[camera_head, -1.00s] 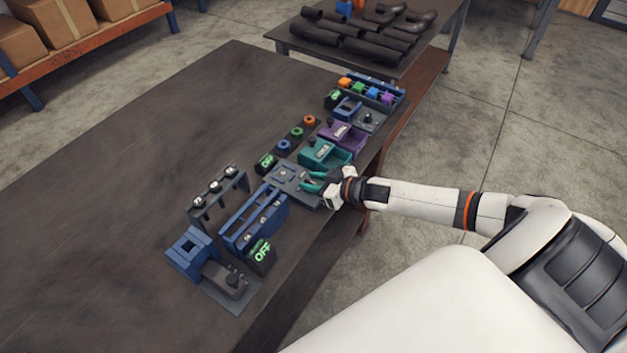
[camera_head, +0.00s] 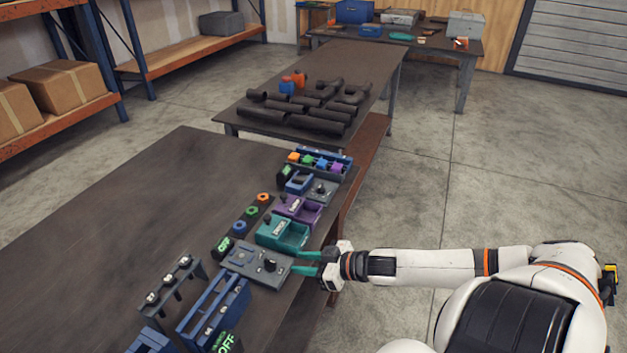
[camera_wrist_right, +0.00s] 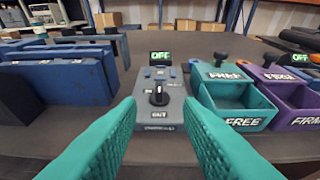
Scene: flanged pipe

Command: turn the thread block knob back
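The grey block (camera_head: 243,262) with a black knob (camera_head: 270,265) sits near the right edge of the workbench. In the right wrist view the knob (camera_wrist_right: 159,95) stands in the middle of the block's sloped face, with small labels around it too blurred to read surely. My right gripper (camera_head: 296,262) is open, its two teal fingers just right of the block and apart from the knob. In the right wrist view the fingers (camera_wrist_right: 159,110) spread either side of the knob with nothing between them. My left gripper is not in view.
A green OFF display (camera_wrist_right: 160,56) stands behind the block. A teal bin (camera_head: 290,234) and a purple bin (camera_head: 309,212) stand beyond it. A blue rack (camera_head: 213,310) is on the near side. The bench's left part (camera_head: 110,230) is clear.

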